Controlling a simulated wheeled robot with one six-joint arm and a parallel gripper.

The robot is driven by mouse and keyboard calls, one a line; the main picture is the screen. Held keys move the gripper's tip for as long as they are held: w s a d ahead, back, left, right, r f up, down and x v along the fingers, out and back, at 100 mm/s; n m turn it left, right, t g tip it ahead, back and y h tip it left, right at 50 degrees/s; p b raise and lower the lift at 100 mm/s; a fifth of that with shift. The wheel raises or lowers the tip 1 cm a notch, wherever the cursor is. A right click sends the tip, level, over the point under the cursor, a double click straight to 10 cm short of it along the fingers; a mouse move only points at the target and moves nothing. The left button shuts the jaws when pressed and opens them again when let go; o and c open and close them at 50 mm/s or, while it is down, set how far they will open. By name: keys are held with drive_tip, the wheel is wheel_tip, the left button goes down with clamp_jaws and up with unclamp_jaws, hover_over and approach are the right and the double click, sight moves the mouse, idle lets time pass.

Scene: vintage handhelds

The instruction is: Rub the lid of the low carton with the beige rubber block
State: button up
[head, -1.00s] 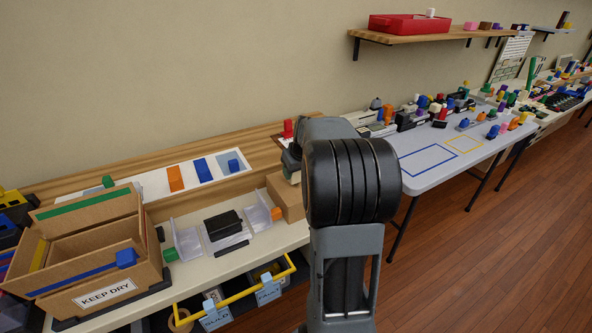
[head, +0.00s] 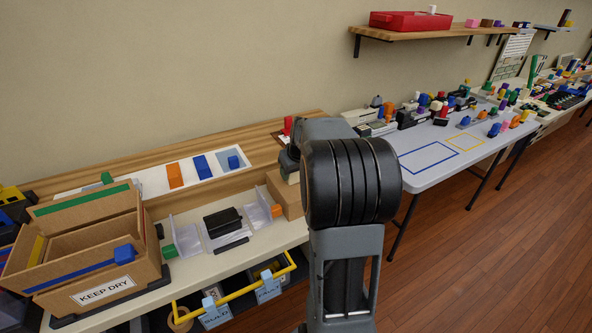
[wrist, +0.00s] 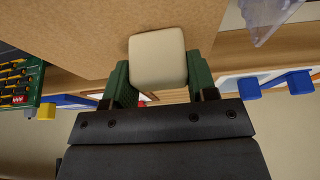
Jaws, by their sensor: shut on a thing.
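The beige rubber block (wrist: 157,58) is between the green fingers of my gripper (wrist: 158,80) in the wrist view. The gripper is shut on it. Behind the block, a flat brown cardboard surface (wrist: 70,30) fills the upper part of the wrist view; it looks like the low carton's lid. I cannot tell whether the block touches it. In the head view, the low brown carton (head: 284,197) stands on the bench, partly hidden by my arm. My gripper and the block are hidden there.
An open carton marked KEEP DRY (head: 104,290) stands at the bench's left. Clear holders (head: 185,240) and a black item (head: 222,222) lie between it and the low carton. A yellow rail (head: 235,290) runs along the bench front. A folding table (head: 420,178) stands to the right.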

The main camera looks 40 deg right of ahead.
drive_tip(key=shift+a, duration=0.3)
drive_tip(key=shift+d, duration=0.15)
drive_tip(key=shift+s+d+f, duration=0.1)
drive_tip(key=shift+d, duration=0.6)
drive_tip(key=shift+s+d+f, duration=0.1)
drive_tip(key=shift+d, duration=0.55)
